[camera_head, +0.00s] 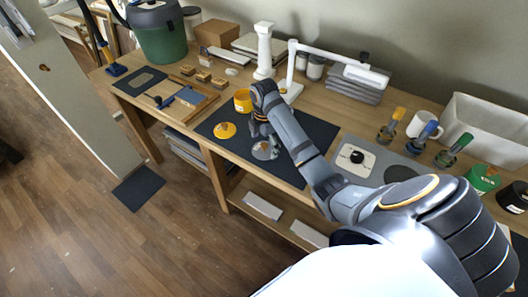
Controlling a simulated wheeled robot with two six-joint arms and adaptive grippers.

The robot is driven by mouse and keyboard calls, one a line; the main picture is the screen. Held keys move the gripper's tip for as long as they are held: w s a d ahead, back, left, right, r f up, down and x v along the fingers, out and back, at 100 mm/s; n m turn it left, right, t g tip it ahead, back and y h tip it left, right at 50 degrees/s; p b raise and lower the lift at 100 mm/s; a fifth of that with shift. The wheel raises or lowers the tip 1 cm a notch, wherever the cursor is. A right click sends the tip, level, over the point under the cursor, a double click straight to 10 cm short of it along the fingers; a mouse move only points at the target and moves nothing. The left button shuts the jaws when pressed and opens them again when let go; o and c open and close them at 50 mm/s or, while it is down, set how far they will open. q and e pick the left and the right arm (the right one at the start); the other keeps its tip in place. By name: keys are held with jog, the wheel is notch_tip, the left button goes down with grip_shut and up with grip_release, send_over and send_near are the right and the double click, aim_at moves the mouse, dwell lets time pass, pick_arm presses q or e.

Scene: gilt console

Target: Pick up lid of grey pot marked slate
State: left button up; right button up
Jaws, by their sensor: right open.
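A grey lid (265,153) lies on the dark mat (318,137) on the wooden bench, near its front edge. My right gripper (262,141) is open just above the lid, its fingers pointing down and partly covering it. I cannot tell whether the fingers touch it. The grey pot and its slate marking cannot be made out; my right arm covers part of the mat. A yellow pot (243,101) stands on the mat behind, and a yellow lid (225,130) lies left of the grey one. My left gripper is not in view.
A wooden tray (207,104) lies left of the mat. A white column (264,52) and a white lamp (290,72) stand behind. Brushes in jars (388,132), a white bin (488,130) and a green pot (482,180) stand right of my arm.

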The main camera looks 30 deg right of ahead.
jog(key=shift+s+r, duration=0.1)
jog(key=shift+r, duration=0.05)
jog(key=shift+c, duration=1.1)
jog(key=shift+s+a, duration=0.1)
grip_shut()
